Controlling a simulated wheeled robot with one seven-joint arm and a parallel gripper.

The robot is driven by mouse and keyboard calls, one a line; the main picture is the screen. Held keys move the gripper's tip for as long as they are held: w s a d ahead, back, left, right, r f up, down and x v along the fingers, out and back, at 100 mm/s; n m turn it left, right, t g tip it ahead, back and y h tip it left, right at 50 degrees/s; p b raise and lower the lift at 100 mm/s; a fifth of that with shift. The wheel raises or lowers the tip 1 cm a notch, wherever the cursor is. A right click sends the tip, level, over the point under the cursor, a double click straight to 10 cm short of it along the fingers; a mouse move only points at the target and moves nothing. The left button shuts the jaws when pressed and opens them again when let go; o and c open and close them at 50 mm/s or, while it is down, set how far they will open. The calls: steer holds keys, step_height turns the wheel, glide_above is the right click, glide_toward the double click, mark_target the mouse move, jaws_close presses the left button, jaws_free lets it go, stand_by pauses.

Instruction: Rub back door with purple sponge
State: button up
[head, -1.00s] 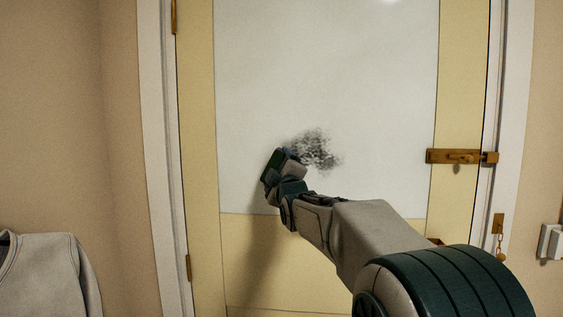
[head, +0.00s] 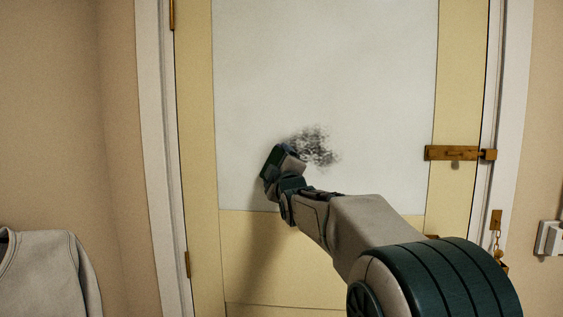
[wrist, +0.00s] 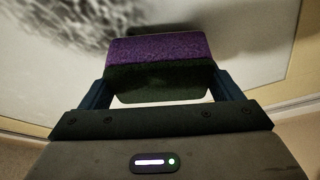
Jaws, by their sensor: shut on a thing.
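The purple sponge (wrist: 158,50) is in the wrist view, with a dark underside, held between the two fingers of my gripper (wrist: 165,88). It is close to the door's white panel; I cannot tell whether it touches. In the head view my gripper (head: 288,152) is at the lower left of a dark smudge (head: 316,147), and the sponge is mostly hidden there. The smudge also shows at the upper left of the wrist view (wrist: 75,25). The back door (head: 330,70) is shut, pale yellow with a large white panel.
A brass bolt (head: 452,153) sits on the door's right edge, with a chain (head: 497,240) lower on the frame. A grey garment (head: 45,270) hangs at the lower left. A white switch (head: 549,239) is on the right wall. The upper panel is clear.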

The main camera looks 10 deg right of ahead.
steer(key=shift+w+d, duration=0.2)
steer(key=shift+w, duration=0.35)
